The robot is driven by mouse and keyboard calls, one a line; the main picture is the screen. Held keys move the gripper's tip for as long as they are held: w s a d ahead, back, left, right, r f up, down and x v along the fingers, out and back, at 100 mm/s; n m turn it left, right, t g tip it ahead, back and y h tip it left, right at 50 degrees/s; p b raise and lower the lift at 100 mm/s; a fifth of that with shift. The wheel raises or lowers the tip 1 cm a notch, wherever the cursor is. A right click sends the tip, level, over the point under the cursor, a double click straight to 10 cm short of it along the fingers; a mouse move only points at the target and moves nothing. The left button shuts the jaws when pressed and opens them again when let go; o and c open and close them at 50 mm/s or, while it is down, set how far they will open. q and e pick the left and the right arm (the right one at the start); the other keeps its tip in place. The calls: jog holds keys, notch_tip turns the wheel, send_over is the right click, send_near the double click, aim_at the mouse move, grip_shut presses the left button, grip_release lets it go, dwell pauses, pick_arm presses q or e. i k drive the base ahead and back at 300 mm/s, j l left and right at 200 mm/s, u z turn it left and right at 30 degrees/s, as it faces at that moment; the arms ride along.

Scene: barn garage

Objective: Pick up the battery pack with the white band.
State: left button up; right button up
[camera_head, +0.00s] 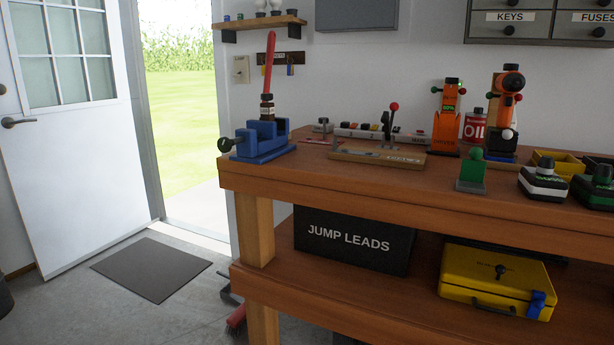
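The battery pack with the white band (542,189) stands on the wooden workbench top near its front edge, at the right of the head view. It is dark, with a white band round its body and a dark knob-like top. A second dark battery pack with a green band (592,198) stands just right of it, partly cut off by the picture edge. Neither of my grippers shows in this view.
Orange tools (446,122), a red oil can (475,127) and a blue vise (262,140) also stand on the workbench (400,193).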

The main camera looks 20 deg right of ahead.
aim_at(540, 183)
jog(key=z, duration=3.6)
jog(key=u, duration=1.85)
jog(key=i+l, duration=0.2)
jog(key=l, duration=0.2)
jog(key=i+l, duration=0.2)
jog(key=l, duration=0.15)
jog(key=i+l, duration=0.2)
jog(key=l, duration=0.2)
